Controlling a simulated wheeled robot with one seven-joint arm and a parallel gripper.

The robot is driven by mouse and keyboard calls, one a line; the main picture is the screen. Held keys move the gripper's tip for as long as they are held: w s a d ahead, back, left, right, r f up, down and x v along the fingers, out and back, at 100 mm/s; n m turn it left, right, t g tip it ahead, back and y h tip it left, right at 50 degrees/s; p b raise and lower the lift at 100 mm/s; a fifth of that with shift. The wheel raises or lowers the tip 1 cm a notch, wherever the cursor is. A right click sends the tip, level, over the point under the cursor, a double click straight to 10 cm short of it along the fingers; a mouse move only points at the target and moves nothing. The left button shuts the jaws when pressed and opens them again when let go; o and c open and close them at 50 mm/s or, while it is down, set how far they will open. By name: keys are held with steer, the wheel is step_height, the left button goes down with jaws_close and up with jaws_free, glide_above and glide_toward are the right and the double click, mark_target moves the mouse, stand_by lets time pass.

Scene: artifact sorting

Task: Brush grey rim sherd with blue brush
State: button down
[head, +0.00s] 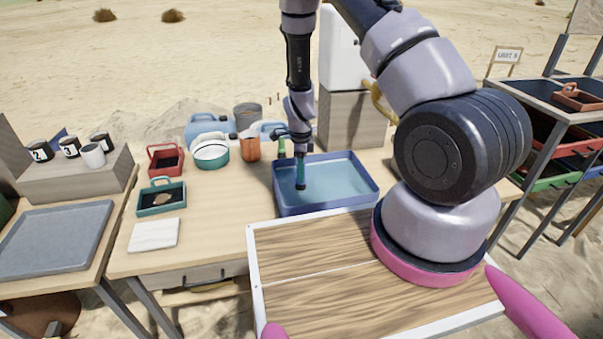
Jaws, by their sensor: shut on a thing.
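My gripper (298,150) points down over the blue basin (278,196) and is shut on a slim upright teal-blue tool with a dark lower end, which looks like the brush (300,172). The brush's lower end is over or in the basin's pale blue water; I cannot tell whether it touches. A small tan sherd (162,199) lies in a teal handled tray (145,209) on the table, left of the basin. It looks tan rather than grey, and its rim cannot be made out. No other sherd is clear.
A white cloth (154,235) lies in front of the teal tray. A red tray (165,161), a teal-and-white tub (211,153), an orange cup (250,147) and a green upright thing (282,148) stand behind. A grey tray (50,240) and numbered cups (69,147) are at left.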

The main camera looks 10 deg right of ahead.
steer(key=shift+w, duration=0.45)
steer(key=shift+s+r, duration=0.1)
steer(key=shift+s, duration=1.15)
steer(key=shift+w, duration=1.3)
steer(key=shift+s, duration=1.3)
steer(key=shift+w, duration=1.3)
steer(key=shift+s, duration=1.3)
steer(key=shift+w, duration=1.3)
steer(key=shift+s, duration=0.1)
